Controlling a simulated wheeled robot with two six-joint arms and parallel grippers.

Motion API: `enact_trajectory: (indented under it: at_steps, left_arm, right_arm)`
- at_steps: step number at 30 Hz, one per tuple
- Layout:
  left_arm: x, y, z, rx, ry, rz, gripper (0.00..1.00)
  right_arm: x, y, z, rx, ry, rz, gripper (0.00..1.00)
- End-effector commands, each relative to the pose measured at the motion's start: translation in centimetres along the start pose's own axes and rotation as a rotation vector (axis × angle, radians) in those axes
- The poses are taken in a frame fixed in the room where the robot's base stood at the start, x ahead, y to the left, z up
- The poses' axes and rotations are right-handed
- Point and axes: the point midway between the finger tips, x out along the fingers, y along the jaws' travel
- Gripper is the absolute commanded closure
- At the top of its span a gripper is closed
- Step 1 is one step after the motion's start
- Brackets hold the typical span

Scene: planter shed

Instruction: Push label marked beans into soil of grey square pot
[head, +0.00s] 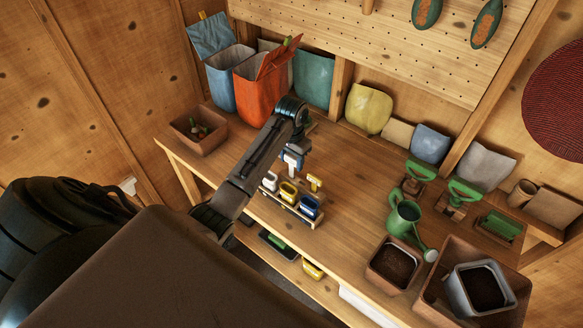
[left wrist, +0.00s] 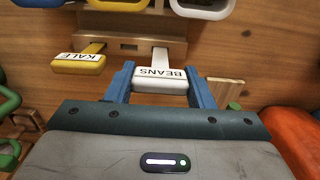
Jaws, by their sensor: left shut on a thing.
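The white label marked BEANS (left wrist: 160,85) is between the blue fingers of my left gripper (left wrist: 163,88) in the left wrist view, and the gripper is shut on it. Its pale stem points toward the wooden rack (left wrist: 130,22); I cannot tell whether the tip is still in a slot. In the head view my left gripper (head: 291,155) is above the back of the rack, with the white label (head: 292,162) at its tips. The grey square pot (head: 458,291) with dark soil (head: 483,288) stands at the lower right, far from the gripper. My right gripper is not in view.
A yellow KALE label (left wrist: 78,64) stands beside the held one. White, yellow and blue cups (head: 288,193) sit at the rack. A green watering can (head: 404,219) and a terracotta pot of soil (head: 394,265) are left of the grey pot.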

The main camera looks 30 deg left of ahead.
Motion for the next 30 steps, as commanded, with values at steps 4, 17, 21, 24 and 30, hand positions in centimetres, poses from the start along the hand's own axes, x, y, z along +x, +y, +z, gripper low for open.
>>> enact_trajectory:
  at_steps: [4, 17, 21, 24, 30]
  left_arm:
    - [-1.3, 0.0, -0.1, 0.000, 0.003, -0.001, 0.72]
    - [-4.7, 0.0, -0.1, 0.000, 0.002, 0.000, 0.72]
    - [-5.6, 0.0, 0.0, -0.001, 0.001, -0.001, 0.72]
    - [-5.8, 0.0, 0.0, -0.001, 0.000, 0.000, 0.72]
    - [-5.9, 0.0, 0.0, -0.001, 0.000, 0.000, 0.72]
  right_arm:
    - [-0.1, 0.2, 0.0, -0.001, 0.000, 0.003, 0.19]
    - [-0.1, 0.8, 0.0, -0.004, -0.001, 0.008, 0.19]
    - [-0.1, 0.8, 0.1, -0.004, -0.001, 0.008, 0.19]
    - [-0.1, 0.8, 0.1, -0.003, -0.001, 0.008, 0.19]
    - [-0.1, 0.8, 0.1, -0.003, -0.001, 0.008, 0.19]
